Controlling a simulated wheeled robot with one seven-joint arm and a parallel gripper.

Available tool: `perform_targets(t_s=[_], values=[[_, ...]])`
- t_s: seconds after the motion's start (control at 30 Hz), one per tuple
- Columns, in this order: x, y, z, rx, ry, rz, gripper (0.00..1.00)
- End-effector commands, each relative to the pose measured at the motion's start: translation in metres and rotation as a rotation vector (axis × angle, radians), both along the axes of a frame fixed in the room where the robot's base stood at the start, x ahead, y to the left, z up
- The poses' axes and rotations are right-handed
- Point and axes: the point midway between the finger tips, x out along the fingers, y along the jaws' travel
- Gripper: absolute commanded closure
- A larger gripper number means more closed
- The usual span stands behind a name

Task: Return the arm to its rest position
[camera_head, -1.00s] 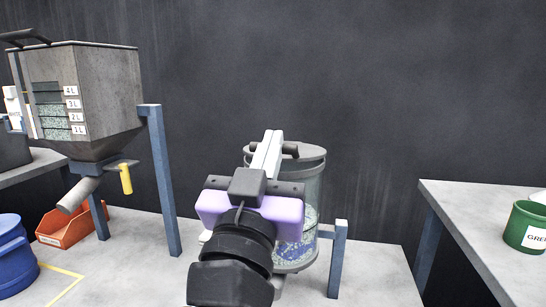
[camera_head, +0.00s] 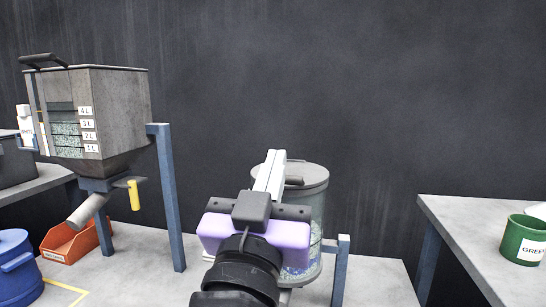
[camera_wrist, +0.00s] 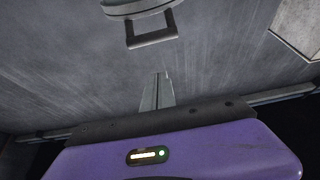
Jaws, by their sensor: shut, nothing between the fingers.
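My gripper (camera_head: 270,172) is at the lower middle of the head view, on my black and purple wrist. Its pale fingers are together, with nothing between them. It overlaps the clear cylinder (camera_head: 318,215) behind it, and I cannot tell from this view whether they touch. In the wrist view my gripper (camera_wrist: 158,90) points at a grey surface, apart from a round part with a handle (camera_wrist: 152,40) near the top edge.
A grey hopper (camera_head: 120,110) on blue legs stands left, with a yellow handle (camera_head: 134,195) below. An orange bin (camera_head: 75,243) and a blue container (camera_head: 14,265) sit lower left. A green cup (camera_head: 522,242) stands on the right table (camera_head: 465,235).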

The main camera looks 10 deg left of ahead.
Motion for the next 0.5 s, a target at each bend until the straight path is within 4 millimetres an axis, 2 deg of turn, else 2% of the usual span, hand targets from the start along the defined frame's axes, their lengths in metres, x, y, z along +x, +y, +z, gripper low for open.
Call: perform_targets(t_s=[0.03, 0.2, 0.33, 0.5], values=[[-0.01, 0.0, -0.009, -0.002, 0.003, 0.0, 1.0], [-0.039, 0.001, -0.026, -0.001, 0.003, 0.0, 1.0], [-0.053, 0.001, -0.034, 0.0, 0.001, -0.002, 1.0], [-0.063, 0.001, -0.039, -0.009, -0.001, -0.006, 1.0]])
